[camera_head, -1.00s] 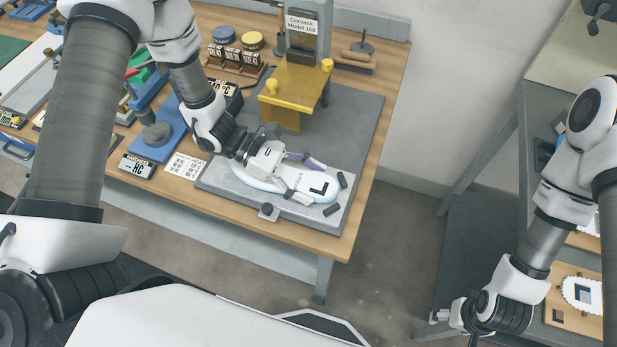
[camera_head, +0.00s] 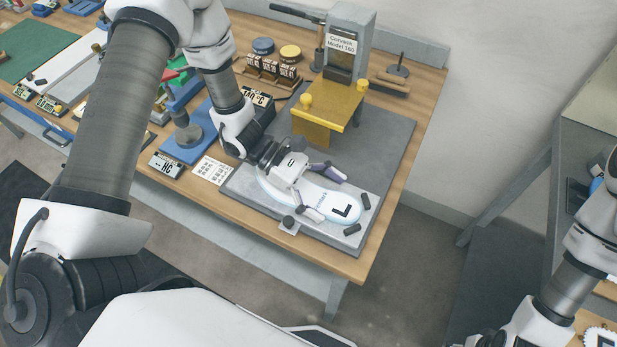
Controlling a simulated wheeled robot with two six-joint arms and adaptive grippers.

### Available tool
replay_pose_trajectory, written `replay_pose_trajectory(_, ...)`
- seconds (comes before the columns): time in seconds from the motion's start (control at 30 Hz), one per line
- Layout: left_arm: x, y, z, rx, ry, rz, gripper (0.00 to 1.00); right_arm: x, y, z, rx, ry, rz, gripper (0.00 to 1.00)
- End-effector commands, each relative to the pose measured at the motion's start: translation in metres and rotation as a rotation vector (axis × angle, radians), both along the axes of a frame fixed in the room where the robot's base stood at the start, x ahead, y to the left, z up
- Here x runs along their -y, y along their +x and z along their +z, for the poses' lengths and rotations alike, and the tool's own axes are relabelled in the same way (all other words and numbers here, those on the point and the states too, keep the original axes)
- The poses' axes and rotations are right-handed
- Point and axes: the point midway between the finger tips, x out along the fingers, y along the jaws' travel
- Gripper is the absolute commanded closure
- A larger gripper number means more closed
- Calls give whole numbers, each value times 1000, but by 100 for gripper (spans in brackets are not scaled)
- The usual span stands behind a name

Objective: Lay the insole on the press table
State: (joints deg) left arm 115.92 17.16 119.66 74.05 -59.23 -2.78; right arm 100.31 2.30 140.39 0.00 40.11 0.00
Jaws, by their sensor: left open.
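The insole (camera_head: 344,210) is white with a pale blue edge and a black L mark. It lies flat on the light grey press table (camera_head: 330,236), between small black pegs. My left gripper (camera_head: 323,194) is open above the insole, its two fingers spread over the middle of it. The gripper hides part of the insole's left half. I cannot tell whether the fingers touch it. My right arm (camera_head: 570,290) shows at the lower right, but its fingertips are out of the picture.
A yellow press head (camera_head: 323,122) on a grey column (camera_head: 349,45) stands just behind the insole. A blue fixture (camera_head: 186,142) and a printed card (camera_head: 211,170) are to the left. A grey rack (camera_head: 583,130) stands at the right, across an open floor gap.

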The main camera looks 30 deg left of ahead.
Motion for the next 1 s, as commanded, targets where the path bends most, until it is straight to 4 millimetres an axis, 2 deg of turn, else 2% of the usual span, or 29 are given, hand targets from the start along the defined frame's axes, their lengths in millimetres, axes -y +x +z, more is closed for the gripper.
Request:
replay_pose_trajectory(0.3, -71, 3, 30, 7, -3, 7, 7, 0, 0, -2, -1, 0, 0, 34)
replay_pose_trajectory(0.43, -92, 4, 38, 4, -2, 5, 7, 0, 0, 1, -1, 0, 0, 34)
replay_pose_trajectory(0.6, -100, 3, 40, 1, 1, 1, 7, 0, 0, 1, -1, 0, 0, 34)
replay_pose_trajectory(1.0, -100, 3, 40, 0, 1, 0, 7, 0, 0, 1, -1, 0, 0, 34)
